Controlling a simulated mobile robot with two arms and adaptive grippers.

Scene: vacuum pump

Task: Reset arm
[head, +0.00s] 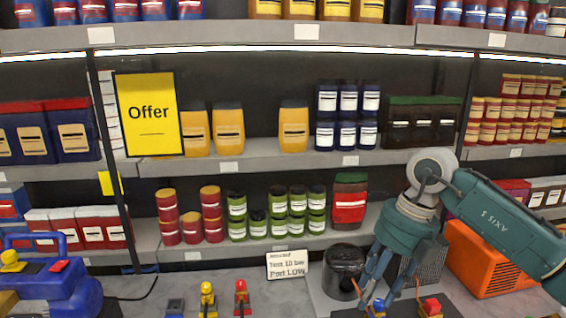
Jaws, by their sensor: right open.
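My right arm (510,225) is teal and comes in from the right edge. Its gripper (380,297) points down over the counter at the lower right, beside a dark cylinder. The gripper is open, and I see nothing held between its fingers. Its fingertips are close to small parts with blue, red and yellow tops near the bottom edge; I cannot tell whether they touch. My left gripper is not in view.
A blue machine (55,285) stands at the lower left. A yellow-topped fitting (207,298), a red-topped fitting (242,297), a small sign (288,265), the dark cylinder (343,270) and an orange case (490,262) are on the counter. Stocked shelves (260,147) stand behind.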

